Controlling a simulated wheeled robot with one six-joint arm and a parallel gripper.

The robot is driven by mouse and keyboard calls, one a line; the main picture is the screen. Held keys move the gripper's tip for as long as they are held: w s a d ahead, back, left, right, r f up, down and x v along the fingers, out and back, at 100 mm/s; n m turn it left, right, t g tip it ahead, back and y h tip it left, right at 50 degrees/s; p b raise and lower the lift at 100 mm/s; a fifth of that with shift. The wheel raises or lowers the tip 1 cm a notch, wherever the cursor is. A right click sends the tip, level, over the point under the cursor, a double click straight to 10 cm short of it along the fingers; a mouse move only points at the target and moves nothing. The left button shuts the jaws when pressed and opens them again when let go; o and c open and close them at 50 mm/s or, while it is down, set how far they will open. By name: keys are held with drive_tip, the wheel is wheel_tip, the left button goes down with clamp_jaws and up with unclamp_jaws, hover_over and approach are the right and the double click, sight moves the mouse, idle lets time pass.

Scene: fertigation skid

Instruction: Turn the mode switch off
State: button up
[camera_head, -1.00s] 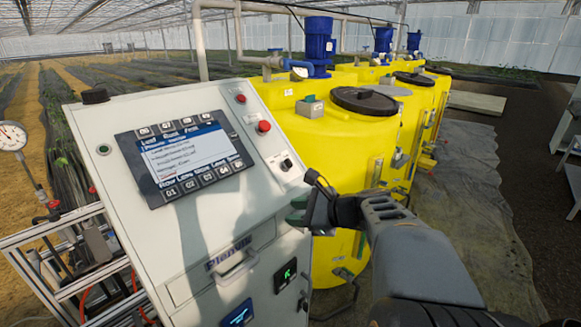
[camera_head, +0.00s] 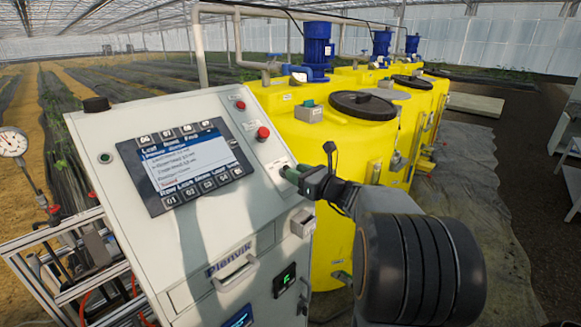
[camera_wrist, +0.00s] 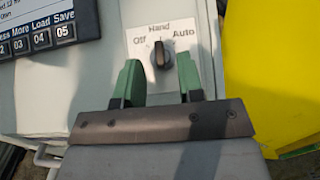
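The mode switch (camera_wrist: 160,53) is a small black knob on a white plate marked Off, Hand and Auto, seen in the wrist view. Its handle stands about upright, toward Hand. My gripper (camera_wrist: 159,64) is open, with one green finger on each side of the knob and a visible gap to each; I cannot tell whether the tips reach its depth. In the head view my gripper (camera_head: 291,174) is at the right edge of the panel's sloped face and hides the switch. The control panel (camera_head: 215,213) is pale grey.
A screen with buttons (camera_head: 185,166) lies left of the switch. A red button (camera_head: 263,133) sits above it on the panel. Yellow tanks (camera_head: 340,150) stand close behind and to the right. A pressure gauge (camera_head: 12,142) is at the far left.

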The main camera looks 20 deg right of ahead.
drive_tip(key=shift+x, duration=1.5)
clamp_jaws()
drive_tip(key=shift+f+n+y, duration=0.1)
drive_tip(key=shift+n+y, duration=0.2)
drive_tip(key=shift+n, duration=0.1)
drive_tip(key=n+g+y+b, duration=0.1)
drive_tip(key=n+y, duration=0.1)
drive_tip(key=n, duration=0.1)
drive_tip(key=shift+d+n+g+y, duration=0.1)
drive_tip(key=shift+n+g+y, duration=0.2)
drive_tip(key=shift+g, duration=0.1)
drive_tip(key=n+g+y, duration=0.1)
drive_tip(key=n, duration=0.1)
drive_tip(key=n+g+y, duration=0.1)
drive_tip(key=n, duration=0.1)
drive_tip(key=shift+w+g, duration=0.1)
drive_tip(key=shift+g, duration=0.2)
drive_tip(key=shift+n+g+y+p, duration=0.3)
drive_tip(key=shift+n+g+y, duration=0.2)
drive_tip(key=shift+n+g, duration=0.95)
drive_tip(key=shift+n, duration=0.55)
